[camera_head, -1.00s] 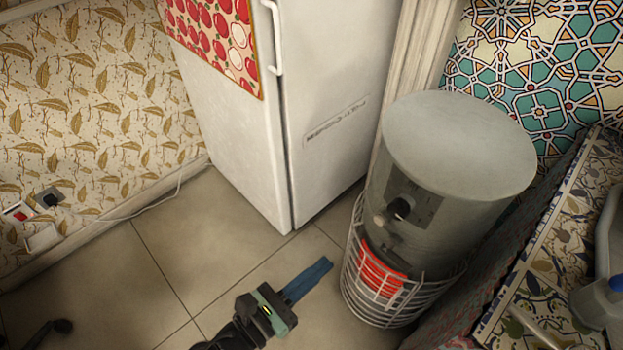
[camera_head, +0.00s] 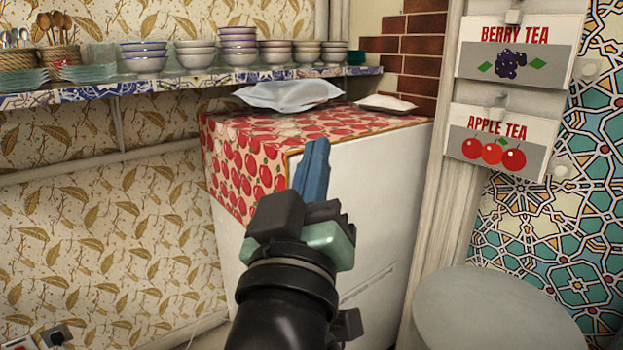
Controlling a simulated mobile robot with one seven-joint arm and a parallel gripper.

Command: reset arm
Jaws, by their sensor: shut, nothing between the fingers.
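My gripper (camera_head: 316,160) is in the middle of the head view, at the end of my black arm, which rises from the bottom edge. Its blue fingers are together and point up, with nothing between them. In the picture it overlaps the front of the white fridge (camera_head: 375,190). I cannot tell the gap between the gripper and the fridge. The lower part of the fridge is partly hidden behind my arm.
A red apple-pattern cloth (camera_head: 240,150) covers the fridge top, with a pale packet (camera_head: 288,95) on it. A shelf (camera_head: 160,84) holds stacked bowls. A grey cylinder's top (camera_head: 495,310) stands at lower right.

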